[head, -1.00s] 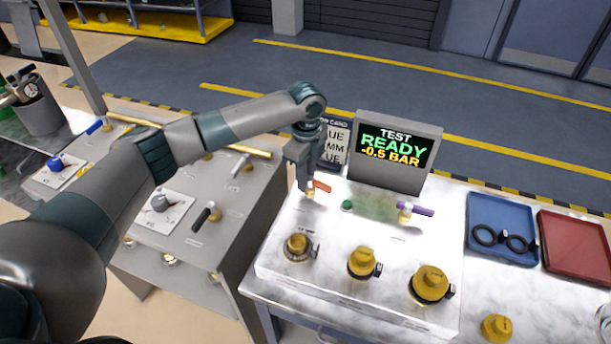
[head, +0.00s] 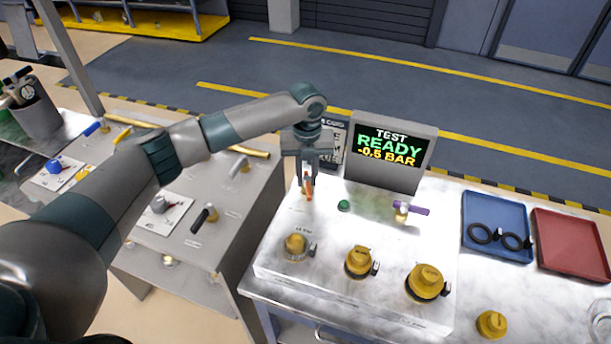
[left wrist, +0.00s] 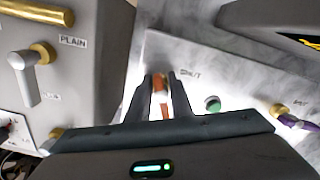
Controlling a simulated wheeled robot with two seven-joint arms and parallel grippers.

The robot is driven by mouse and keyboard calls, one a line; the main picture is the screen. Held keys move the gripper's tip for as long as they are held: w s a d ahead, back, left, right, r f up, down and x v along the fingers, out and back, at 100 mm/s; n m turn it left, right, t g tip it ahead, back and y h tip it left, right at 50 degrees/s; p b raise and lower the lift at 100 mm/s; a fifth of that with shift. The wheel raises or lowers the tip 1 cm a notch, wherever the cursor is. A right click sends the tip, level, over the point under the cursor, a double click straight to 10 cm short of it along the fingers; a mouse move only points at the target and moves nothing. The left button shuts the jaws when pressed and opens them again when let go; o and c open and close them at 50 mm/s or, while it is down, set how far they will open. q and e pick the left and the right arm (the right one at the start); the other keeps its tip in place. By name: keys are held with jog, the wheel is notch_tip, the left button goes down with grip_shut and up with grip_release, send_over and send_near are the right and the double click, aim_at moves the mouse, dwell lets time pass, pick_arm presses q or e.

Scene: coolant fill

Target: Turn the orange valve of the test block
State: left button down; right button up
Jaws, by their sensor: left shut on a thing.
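The orange valve (head: 309,188) sits at the back left of the white test block (head: 335,272). Its handle now points toward the front of the block in the head view. My left gripper (head: 307,187) comes down from above and is shut on the orange handle. In the left wrist view the orange valve (left wrist: 161,92) lies between the two dark fingers (left wrist: 160,95). The screen (head: 389,153) behind the block reads TEST READY -0.5 BAR. My right gripper is in neither view.
A green button (head: 344,205) and a purple-handled valve (head: 410,210) stand to the right on the block. Several brass caps line its front. A blue tray (head: 482,200) with black rings and a red tray (head: 565,226) lie at right. A grey panel stands at left.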

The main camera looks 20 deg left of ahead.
pick_arm(q)
jog(key=shift+d+m, duration=0.15)
jog(key=shift+m, duration=0.85)
jog(key=shift+d+m, duration=0.15)
jog(key=shift+m, duration=0.85)
jog(key=c, duration=1.6)
grip_release()
notch_tip(320, 180, up, 17)
jog(key=b, duration=0.5)
jog(key=shift+r, duration=0.2)
